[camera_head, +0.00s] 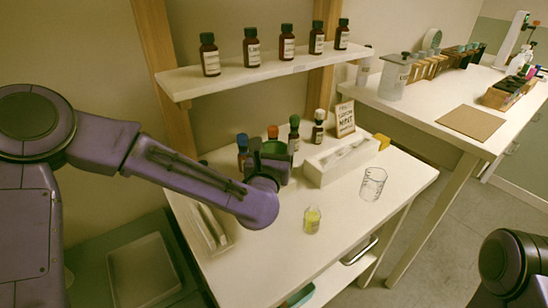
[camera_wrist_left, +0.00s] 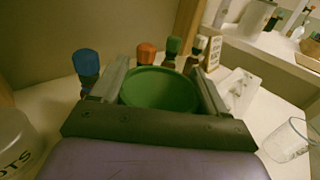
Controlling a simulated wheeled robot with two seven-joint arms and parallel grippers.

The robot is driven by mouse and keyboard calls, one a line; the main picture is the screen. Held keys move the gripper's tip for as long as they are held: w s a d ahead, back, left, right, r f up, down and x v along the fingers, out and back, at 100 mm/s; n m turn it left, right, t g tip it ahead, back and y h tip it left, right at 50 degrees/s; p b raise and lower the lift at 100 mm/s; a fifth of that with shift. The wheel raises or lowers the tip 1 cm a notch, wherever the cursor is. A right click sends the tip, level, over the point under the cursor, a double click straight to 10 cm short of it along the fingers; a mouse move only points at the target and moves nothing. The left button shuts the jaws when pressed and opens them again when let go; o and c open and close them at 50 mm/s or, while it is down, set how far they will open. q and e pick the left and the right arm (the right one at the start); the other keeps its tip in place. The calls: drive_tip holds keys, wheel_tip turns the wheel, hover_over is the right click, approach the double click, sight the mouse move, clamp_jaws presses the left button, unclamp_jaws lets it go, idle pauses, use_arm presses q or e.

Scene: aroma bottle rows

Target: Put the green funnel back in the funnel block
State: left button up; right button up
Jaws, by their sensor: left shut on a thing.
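The green funnel (camera_head: 275,149) is held in my left gripper (camera_head: 267,165) above the white table, in front of the capped bottles. The left wrist view shows the green funnel (camera_wrist_left: 160,90) wide end up between the two grey fingers of my left gripper (camera_wrist_left: 160,84). A long white block (camera_head: 341,160), likely the funnel block, lies right of the gripper, with a yellow piece (camera_head: 383,141) at its far right end. It also shows in the wrist view (camera_wrist_left: 240,85). The funnel's lower part is hidden. My right gripper is out of view.
Bottles with blue (camera_head: 242,143), orange, green and white caps stand behind the gripper beside a small sign (camera_head: 345,118). A small glass with yellow liquid (camera_head: 312,220) and an empty beaker (camera_head: 372,184) stand in front. The table's front middle is otherwise clear.

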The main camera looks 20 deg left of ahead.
use_arm(q)
drive_tip(key=f, duration=0.3)
drive_tip(key=shift+w+f, duration=0.2)
drive_tip(key=shift+f, duration=0.05)
drive_tip(key=shift+s, duration=0.1)
